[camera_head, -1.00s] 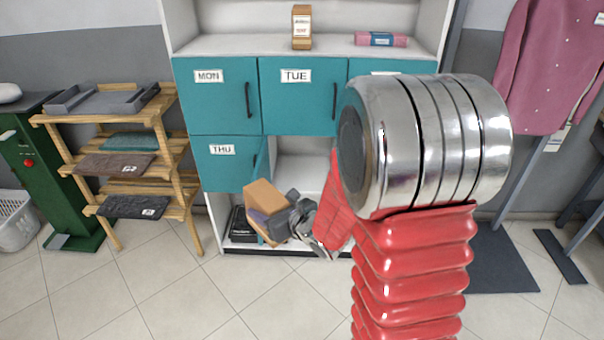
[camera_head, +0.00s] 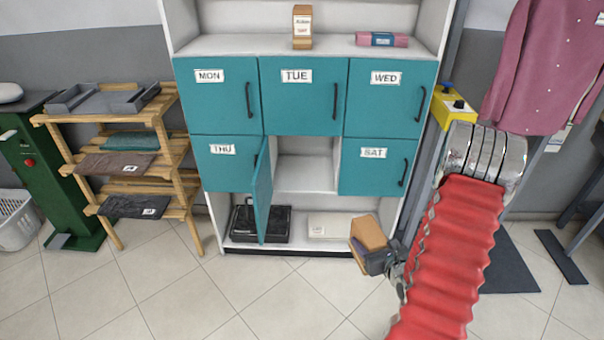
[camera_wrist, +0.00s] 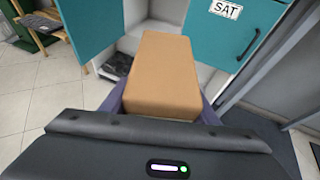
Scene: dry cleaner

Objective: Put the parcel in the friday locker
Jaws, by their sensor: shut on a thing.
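The parcel (camera_head: 368,232) is a brown cardboard box. My gripper (camera_head: 362,257) is shut on it and holds it at the lower right, in front of the locker unit. In the wrist view the parcel (camera_wrist: 158,75) sits between purple finger pads. The open compartment (camera_head: 306,173) between the THU and SAT doors is white and looks empty. Its teal door (camera_head: 263,198) is swung outward on the left side, nearly edge-on, and no label shows on it. The parcel is outside the compartment, lower and to the right.
The MON (camera_head: 215,100), TUE (camera_head: 300,100), WED (camera_head: 390,105), THU (camera_head: 222,168) and SAT (camera_head: 372,172) doors are shut. A black case (camera_head: 272,222) and a pale folded item (camera_head: 329,226) lie on the bottom shelf. A wooden rack (camera_head: 180,185) stands left. Floor in front is clear.

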